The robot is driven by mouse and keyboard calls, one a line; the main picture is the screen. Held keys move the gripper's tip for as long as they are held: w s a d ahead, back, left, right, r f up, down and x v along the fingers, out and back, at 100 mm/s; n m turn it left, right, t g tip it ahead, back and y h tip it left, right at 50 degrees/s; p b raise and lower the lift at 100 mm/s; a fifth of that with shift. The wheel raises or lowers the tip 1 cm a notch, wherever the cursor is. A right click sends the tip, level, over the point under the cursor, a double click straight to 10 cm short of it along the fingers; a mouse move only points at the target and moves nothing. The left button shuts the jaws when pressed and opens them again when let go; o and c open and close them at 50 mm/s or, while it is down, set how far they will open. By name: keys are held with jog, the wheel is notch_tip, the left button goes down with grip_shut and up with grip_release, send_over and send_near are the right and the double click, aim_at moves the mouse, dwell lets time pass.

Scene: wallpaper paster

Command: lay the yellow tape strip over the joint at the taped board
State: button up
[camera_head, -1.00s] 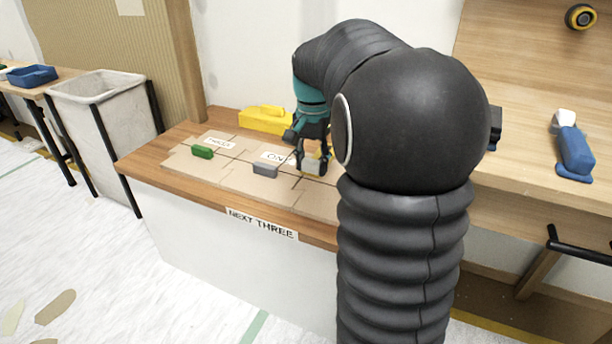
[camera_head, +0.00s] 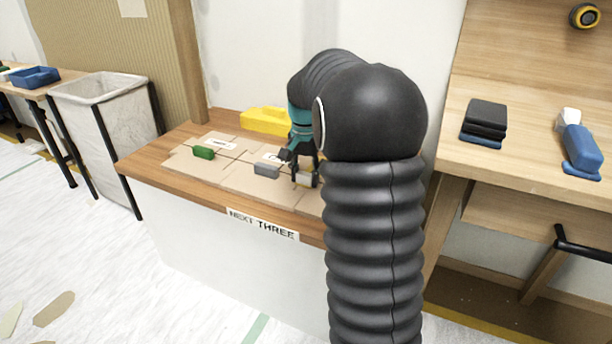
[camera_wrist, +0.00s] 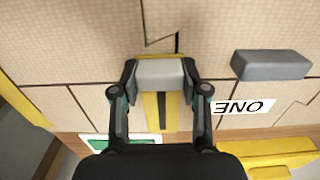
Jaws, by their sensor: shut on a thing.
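My gripper (camera_wrist: 160,78) is shut on a pale grey block (camera_wrist: 160,73). The yellow tape strip (camera_wrist: 151,112), with a dark lengthwise stripe, shows below the block between my fingers. I cannot tell whether the strip touches the board. The tan taped board (camera_head: 232,181) lies on the wooden bench, with dark joints between its panels. One joint (camera_wrist: 178,42) shows just beyond the block in the wrist view. In the head view my gripper (camera_head: 305,176) is low over the board's right part, right of a darker grey block (camera_head: 267,171). My arm hides the board's right end.
A green block (camera_head: 203,152) sits on the board's left part. A yellow object (camera_head: 265,121) stands at the back of the bench. A "ONE" label (camera_wrist: 243,107) lies beside the grey block. A bin (camera_head: 100,88) stands left; a wooden shelf with tools (camera_head: 530,120) is right.

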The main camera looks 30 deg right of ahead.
jog(key=shift+f, duration=0.15)
jog(key=o, duration=1)
notch_tip(320, 180, up, 12)
jog(key=p, duration=0.2)
jog(key=shift+r+p, duration=0.25)
jog(key=shift+p, duration=0.05)
jog(key=s+a+n+t, duration=0.2)
jog(key=s+a+n, duration=0.2)
jog(key=s+a, duration=0.45)
jog(key=s+a+n+t, duration=0.2)
jog(key=s+a+n, duration=0.3)
jog(key=s, duration=0.7)
jog(key=shift+n+t, duration=0.7)
jog(key=shift+t, duration=0.1)
jog(key=shift+s+a+f, duration=0.5)
jog(key=shift+s+f, duration=0.3)
jog(key=shift+s, duration=0.45)
jog(key=shift+s+a+f, duration=0.45)
jog(key=shift+s+f, duration=0.35)
jog(key=shift+s, duration=0.5)
jog(key=shift+s+a+f, duration=0.5)
jog(key=shift+s+f, duration=0.3)
jog(key=shift+s, duration=0.45)
